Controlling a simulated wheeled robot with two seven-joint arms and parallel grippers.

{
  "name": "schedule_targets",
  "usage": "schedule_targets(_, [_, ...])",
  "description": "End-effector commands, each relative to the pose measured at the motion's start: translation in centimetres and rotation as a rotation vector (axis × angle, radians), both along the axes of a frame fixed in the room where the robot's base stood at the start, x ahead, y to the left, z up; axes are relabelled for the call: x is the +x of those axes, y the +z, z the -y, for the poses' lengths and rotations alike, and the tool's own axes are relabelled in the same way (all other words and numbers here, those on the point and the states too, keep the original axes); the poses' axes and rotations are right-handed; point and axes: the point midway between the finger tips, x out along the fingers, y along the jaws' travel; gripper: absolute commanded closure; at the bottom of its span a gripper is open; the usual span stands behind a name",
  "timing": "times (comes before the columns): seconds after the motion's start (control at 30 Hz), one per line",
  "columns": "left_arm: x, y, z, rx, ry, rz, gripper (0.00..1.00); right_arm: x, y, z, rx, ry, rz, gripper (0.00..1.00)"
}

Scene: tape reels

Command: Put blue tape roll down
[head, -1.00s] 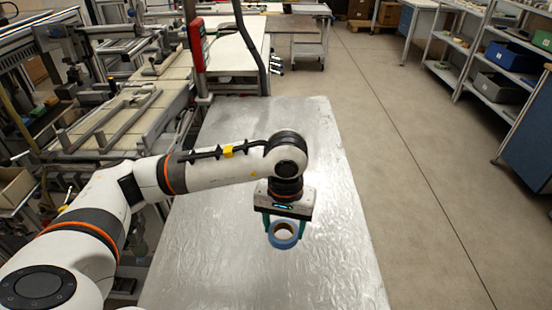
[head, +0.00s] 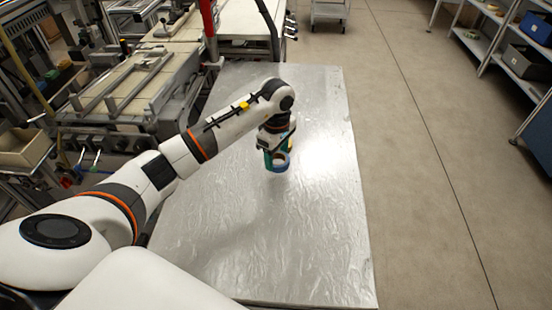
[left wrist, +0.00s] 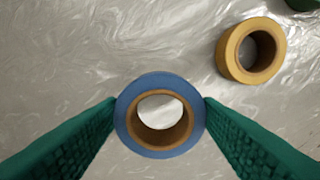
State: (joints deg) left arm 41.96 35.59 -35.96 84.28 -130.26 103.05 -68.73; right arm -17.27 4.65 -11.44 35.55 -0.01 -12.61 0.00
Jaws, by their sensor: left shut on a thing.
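The blue tape roll (head: 276,168) is between the green fingers of my left gripper (head: 277,163), over the far half of the metal table. In the left wrist view the blue roll (left wrist: 160,80) faces the camera, with its tan core and open hole showing. The fingertips of the left gripper (left wrist: 160,104) press on its left and right sides. The roll looks larger than the yellow roll beside it; I cannot tell how far above the table it is. My right gripper is not in view.
A yellow tape roll (left wrist: 228,52) lies on the table, up and right of the blue roll and apart from it. Part of a green thing (left wrist: 304,4) shows at the top right corner. The metal table (head: 290,240) is bare toward the near end.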

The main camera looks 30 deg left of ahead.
Motion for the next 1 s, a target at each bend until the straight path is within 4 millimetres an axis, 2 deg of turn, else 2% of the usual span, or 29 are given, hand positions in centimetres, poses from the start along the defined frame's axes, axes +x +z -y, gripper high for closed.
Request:
schedule_targets(0.3, [0.0, -3.6, 0.1, -0.001, 0.000, -0.001, 0.64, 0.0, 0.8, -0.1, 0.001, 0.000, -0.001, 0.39])
schedule_targets(0.67, [0.0, -4.3, 0.0, 0.002, -0.002, 0.001, 0.64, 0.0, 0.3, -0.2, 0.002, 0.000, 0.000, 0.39])
schedule_targets(0.7, [0.0, -4.3, 0.0, 0.002, -0.002, 0.001, 0.40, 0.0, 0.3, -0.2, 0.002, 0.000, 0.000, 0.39])
schedule_targets(0.8, [0.0, -4.2, 0.0, 0.001, -0.002, 0.001, 0.24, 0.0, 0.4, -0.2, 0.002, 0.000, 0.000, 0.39])
schedule_targets(0.83, [0.0, -4.2, 0.0, 0.001, -0.002, 0.001, 0.20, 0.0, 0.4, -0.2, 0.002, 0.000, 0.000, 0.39])
schedule_targets(1.0, [0.0, -4.2, 0.0, 0.001, -0.002, 0.001, 0.20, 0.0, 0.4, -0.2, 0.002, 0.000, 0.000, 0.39])
